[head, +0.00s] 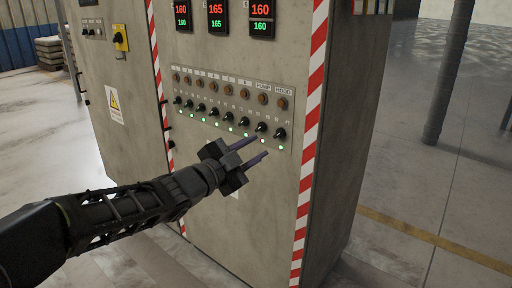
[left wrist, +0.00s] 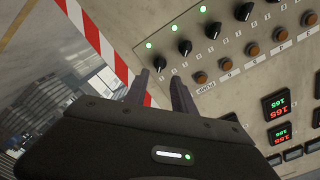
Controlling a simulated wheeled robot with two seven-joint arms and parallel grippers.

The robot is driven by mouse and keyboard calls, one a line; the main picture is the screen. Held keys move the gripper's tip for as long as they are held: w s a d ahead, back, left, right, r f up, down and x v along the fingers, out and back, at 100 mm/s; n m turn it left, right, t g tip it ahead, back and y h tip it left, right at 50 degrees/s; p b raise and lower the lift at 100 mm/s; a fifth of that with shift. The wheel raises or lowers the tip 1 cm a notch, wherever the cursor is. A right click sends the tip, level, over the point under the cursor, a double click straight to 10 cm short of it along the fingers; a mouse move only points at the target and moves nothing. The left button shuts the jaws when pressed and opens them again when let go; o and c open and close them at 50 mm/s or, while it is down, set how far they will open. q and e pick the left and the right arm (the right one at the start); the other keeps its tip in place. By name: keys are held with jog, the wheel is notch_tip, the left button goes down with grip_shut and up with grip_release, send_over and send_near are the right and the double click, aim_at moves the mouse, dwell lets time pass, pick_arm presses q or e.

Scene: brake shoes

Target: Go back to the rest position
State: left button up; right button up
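My left gripper (head: 262,148) is in front of the control cabinet, just below the right end of a row of black knobs (head: 230,116). Its two fingers are apart with nothing between them. In the left wrist view the fingers (left wrist: 161,92) point toward the panel near the end knob (left wrist: 160,63). I cannot tell whether a finger touches the panel. Green lights (head: 230,131) glow under the knobs. My right gripper is not in view.
The grey cabinet (head: 235,215) has red-and-white striped edges (head: 308,140) and red and green number displays (head: 260,15) above. A yellow switch (head: 120,38) is on its left part. A dark post (head: 448,75) stands at right. Open floor lies on both sides.

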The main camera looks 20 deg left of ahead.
pick_arm(q)
jog(key=s+d+f+n+g+y, duration=0.25)
jog(key=f+n, duration=0.35)
jog(key=f, duration=1.1)
jog(key=s+d+f+n+g+y, duration=0.1)
jog(key=s+f+n+g, duration=0.45)
jog(key=f, duration=1.15)
jog(key=s+d+f+n+g, duration=0.2)
jog(key=s+d+f+g, duration=0.2)
jog(key=s+f, duration=0.8)
jog(key=s+d+f+n+g, duration=0.2)
jog(key=s+d+f+g, duration=0.15)
jog(key=s+f, duration=0.75)
notch_tip(320, 180, up, 27)
jog(key=s+d+p, duration=0.2)
jog(key=p, duration=2.5)
jog(key=shift+s+d+h+p, duration=0.2)
jog(key=shift+s+h+p, duration=0.1)
jog(key=shift+h+p, duration=0.15)
jog(key=shift+r, duration=0.1)
